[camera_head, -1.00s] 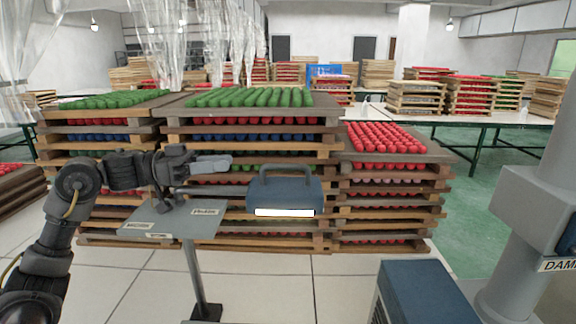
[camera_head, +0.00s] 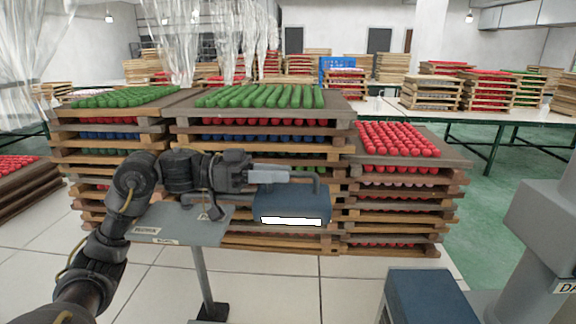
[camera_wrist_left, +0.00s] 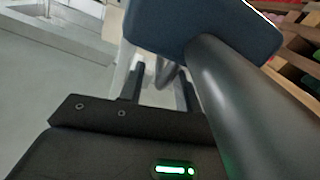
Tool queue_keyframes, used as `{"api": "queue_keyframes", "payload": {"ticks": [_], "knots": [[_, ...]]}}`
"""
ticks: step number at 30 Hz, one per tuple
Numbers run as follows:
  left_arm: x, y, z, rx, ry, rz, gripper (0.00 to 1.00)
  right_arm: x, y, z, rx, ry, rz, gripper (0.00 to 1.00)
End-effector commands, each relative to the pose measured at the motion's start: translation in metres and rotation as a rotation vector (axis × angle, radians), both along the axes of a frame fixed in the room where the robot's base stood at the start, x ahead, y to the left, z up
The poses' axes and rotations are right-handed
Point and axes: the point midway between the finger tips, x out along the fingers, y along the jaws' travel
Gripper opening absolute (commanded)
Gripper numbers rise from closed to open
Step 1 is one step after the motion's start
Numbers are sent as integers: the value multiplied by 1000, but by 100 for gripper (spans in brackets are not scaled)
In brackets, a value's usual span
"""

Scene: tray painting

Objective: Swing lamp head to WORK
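The lamp head (camera_head: 291,207) is a dark blue box with a lit white strip on its front and a grey loop handle (camera_head: 317,184) on top. In the left wrist view the lamp head (camera_wrist_left: 203,27) is at the top. My left gripper (camera_head: 284,176) is at the handle, just above the lamp head. In the left wrist view its two fingers (camera_wrist_left: 162,85) stand apart, with part of a grey bar between them; I cannot tell whether they touch it. My right gripper is out of view. I cannot read a WORK label.
A grey plate with small labels (camera_head: 180,226) stands on a post (camera_head: 203,275) left of the lamp head. Stacked wooden trays of green (camera_head: 260,97) and red (camera_head: 397,139) pieces stand close behind. A blue box (camera_head: 425,298) stands at the front right.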

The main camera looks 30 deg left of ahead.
Motion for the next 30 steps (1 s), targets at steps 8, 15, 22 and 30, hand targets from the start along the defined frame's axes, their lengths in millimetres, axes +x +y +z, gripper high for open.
{"api": "queue_keyframes", "payload": {"ticks": [8,15,22,30], "knots": [[11,-22,0,0,-1,1,33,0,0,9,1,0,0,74],[11,-23,-1,0,0,2,33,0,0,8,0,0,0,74],[11,-23,-1,0,0,2,10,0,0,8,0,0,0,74],[11,-23,-1,0,0,2,0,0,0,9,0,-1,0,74]]}}
